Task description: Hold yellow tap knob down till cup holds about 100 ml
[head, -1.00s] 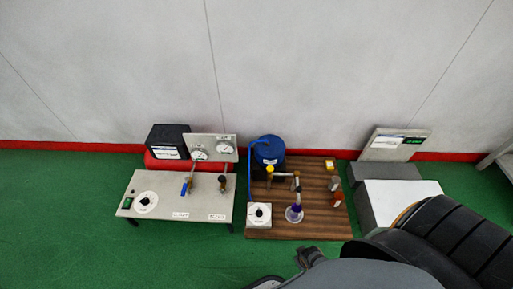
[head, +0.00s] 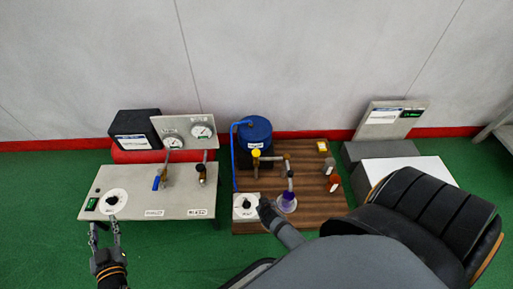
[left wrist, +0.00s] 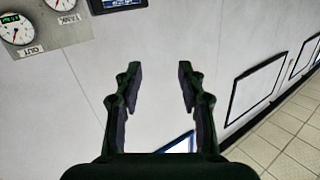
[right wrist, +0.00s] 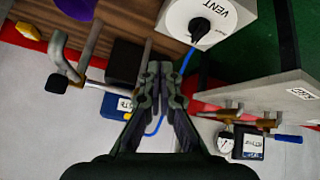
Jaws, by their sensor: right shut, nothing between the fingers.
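The yellow tap knob (head: 256,153) sits on top of the brass pipework, in front of the blue tank (head: 254,131). My right gripper (head: 265,211) is beside the white VENT dial box, left of the cup and nearer me than the knob. In the right wrist view its fingers (right wrist: 160,72) are together and empty. My left gripper (head: 104,235) is open and empty at the front of the left bench; it also shows in the left wrist view (left wrist: 156,70).
The VENT dial box (head: 246,206) is at the board's front left corner. The wooden board (head: 265,225) also carries red-handled fittings. The grey bench (head: 135,200) with gauges and a blue-handled valve is to the left. Grey blocks (head: 375,153) stand to the right.

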